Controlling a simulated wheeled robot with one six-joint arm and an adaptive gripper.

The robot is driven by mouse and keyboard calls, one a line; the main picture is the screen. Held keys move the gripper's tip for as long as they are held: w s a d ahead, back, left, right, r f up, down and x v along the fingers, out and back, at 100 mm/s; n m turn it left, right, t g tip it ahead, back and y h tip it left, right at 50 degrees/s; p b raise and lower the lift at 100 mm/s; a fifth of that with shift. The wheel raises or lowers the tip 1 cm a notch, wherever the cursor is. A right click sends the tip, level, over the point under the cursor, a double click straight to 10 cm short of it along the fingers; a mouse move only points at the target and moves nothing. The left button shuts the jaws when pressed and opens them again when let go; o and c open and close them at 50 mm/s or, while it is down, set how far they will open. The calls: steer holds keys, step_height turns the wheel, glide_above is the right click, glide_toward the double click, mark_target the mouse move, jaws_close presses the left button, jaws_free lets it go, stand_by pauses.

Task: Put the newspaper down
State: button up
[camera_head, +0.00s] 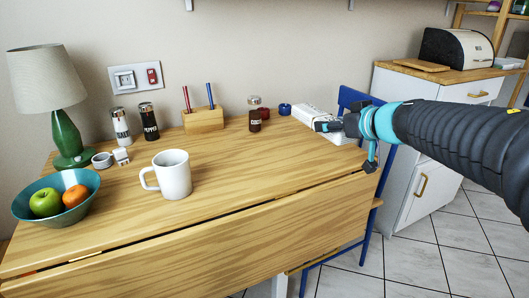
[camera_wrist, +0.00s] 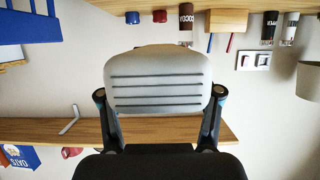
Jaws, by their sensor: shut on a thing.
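The newspaper (camera_head: 314,113) is a pale, thick folded thing with dark lines, at the back right of the wooden table (camera_head: 240,185) in the head view. My gripper (camera_head: 329,126) reaches in from the right and is shut on it. In the wrist view, which is upside down, the newspaper (camera_wrist: 158,82) fills the space between my two fingers (camera_wrist: 159,97), with dark stripes on its near face. I cannot tell whether its underside touches the tabletop.
A jar (camera_head: 254,117), red and blue cups (camera_head: 285,109) and a pen holder (camera_head: 203,119) stand left of the newspaper. A mug (camera_head: 174,174), fruit bowl (camera_head: 70,215) and lamp (camera_head: 66,135) are farther left. A blue chair (camera_head: 347,97) stands beside the table. The table's middle right is clear.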

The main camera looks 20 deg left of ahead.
glide_above(291, 166)
step_height(291, 166, down, 6)
steer(key=shift+d+r, duration=0.1)
steer(key=shift+f+b, duration=1.15)
steer(key=shift+f, duration=0.9)
steer(key=shift+f, duration=0.2)
steer(key=o, duration=1.2)
steer(key=shift+r, duration=0.1)
steer(key=shift+r, duration=0.2)
steer(key=p+v, duration=0.2)
steer(key=v, duration=1)
